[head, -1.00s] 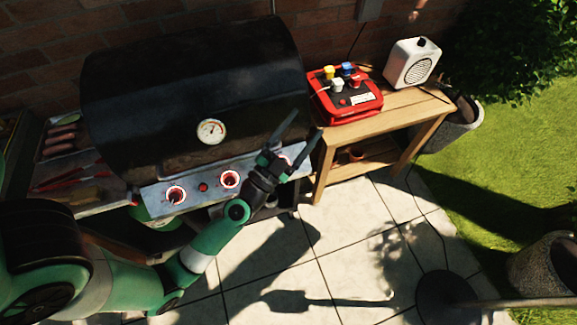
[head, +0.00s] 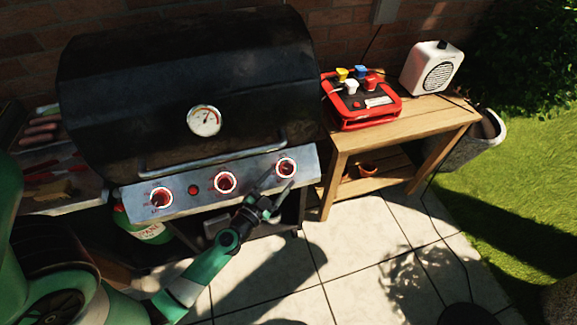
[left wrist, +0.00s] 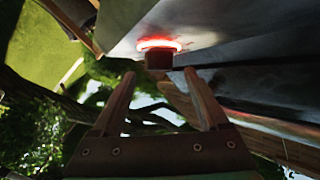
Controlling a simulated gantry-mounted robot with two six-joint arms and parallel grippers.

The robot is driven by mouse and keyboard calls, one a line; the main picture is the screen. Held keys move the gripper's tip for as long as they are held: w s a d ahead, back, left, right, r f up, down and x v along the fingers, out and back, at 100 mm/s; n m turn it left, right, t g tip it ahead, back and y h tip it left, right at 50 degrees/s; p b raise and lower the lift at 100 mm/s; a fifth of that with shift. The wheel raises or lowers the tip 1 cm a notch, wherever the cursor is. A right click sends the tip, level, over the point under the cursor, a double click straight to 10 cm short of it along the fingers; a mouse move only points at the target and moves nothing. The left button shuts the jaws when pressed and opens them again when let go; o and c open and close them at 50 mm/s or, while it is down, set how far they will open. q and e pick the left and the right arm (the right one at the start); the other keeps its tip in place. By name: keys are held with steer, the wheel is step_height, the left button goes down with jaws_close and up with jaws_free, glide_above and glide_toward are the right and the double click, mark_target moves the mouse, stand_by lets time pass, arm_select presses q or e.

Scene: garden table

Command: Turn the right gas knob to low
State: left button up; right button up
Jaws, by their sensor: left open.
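The grill's silver control panel (head: 193,197) carries three knobs with red-lit rings. The right gas knob (head: 285,167) is at the panel's right end. My left gripper (head: 280,181) is open and empty, just in front of and below that knob. In the left wrist view the knob (left wrist: 158,60) stands out from the panel under a glowing red ring, just beyond and roughly between the open fingertips (left wrist: 158,74). The fingers do not appear to touch it. I cannot read its setting. My right gripper is not in view.
The black grill lid (head: 190,80) is closed, with its handle (head: 213,158) just above the panel. A small red button (head: 193,190) sits between the left and middle knobs. A wooden side table (head: 415,120) holding a red case (head: 362,107) stands close on the right.

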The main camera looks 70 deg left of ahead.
mark_target(287, 170)
arm_select(q)
steer(key=x, duration=0.5)
jaws_close()
